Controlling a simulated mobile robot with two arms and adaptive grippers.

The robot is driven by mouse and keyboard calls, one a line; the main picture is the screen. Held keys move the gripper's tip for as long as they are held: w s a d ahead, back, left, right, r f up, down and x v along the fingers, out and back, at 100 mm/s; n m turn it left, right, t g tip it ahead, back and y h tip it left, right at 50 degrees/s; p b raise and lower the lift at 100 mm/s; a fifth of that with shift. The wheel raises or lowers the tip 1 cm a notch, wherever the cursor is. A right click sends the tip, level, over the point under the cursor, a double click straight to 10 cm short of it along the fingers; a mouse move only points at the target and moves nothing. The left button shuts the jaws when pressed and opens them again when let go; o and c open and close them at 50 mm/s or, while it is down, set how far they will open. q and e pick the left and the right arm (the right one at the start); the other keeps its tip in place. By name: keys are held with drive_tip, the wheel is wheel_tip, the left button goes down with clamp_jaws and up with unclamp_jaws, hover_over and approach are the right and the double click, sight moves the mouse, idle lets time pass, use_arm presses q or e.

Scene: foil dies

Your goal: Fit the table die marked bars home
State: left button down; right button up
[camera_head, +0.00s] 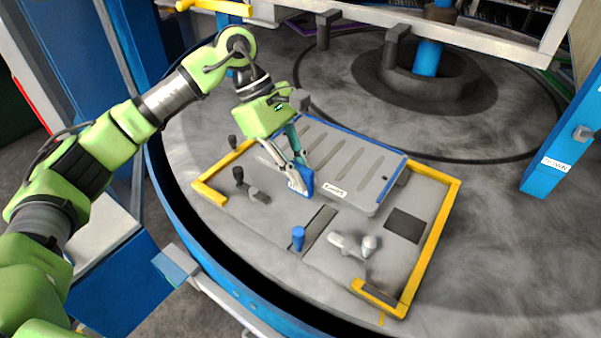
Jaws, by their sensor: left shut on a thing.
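The table die (374,178) is a grey plate with long bar-shaped slots in its top, a blue strip along its back edge and a small white label (335,190) at its front. The label is too small to read surely. My left gripper (301,183) points down at the die's front left side. It is shut on the die there, by a blue part at its fingertips; the fingers hide that part of the die. The die lies over the grey bed plate (280,213); I cannot tell whether it touches it all round. My right gripper is not in view.
Yellow edge rails (432,250) frame the bed. A blue peg (298,238), a grey clamp (352,243), a dark square patch (405,225) and black knobs (238,174) stand around the die. A blue post (560,160) rises at right.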

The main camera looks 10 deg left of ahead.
sight(301, 193)
use_arm(q)
drive_tip(key=shift+w, duration=0.1)
drive_tip(key=shift+f+b, duration=0.25)
drive_tip(key=shift+b, duration=0.2)
drive_tip(key=shift+f+b, duration=0.3)
drive_tip(key=shift+f, duration=0.05)
drive_tip(key=shift+f+b, duration=1.85)
drive_tip(key=shift+f, duration=0.3)
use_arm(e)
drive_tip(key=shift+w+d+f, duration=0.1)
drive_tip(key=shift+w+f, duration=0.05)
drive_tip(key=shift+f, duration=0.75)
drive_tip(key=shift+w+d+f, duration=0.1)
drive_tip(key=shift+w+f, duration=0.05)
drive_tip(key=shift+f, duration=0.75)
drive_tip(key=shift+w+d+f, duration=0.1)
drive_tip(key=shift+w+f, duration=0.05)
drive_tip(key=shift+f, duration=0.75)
use_arm(q)
drive_tip(key=shift+b, duration=0.3)
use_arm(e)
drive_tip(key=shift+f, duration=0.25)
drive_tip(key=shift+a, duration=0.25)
use_arm(q)
drive_tip(key=shift+b, duration=0.5)
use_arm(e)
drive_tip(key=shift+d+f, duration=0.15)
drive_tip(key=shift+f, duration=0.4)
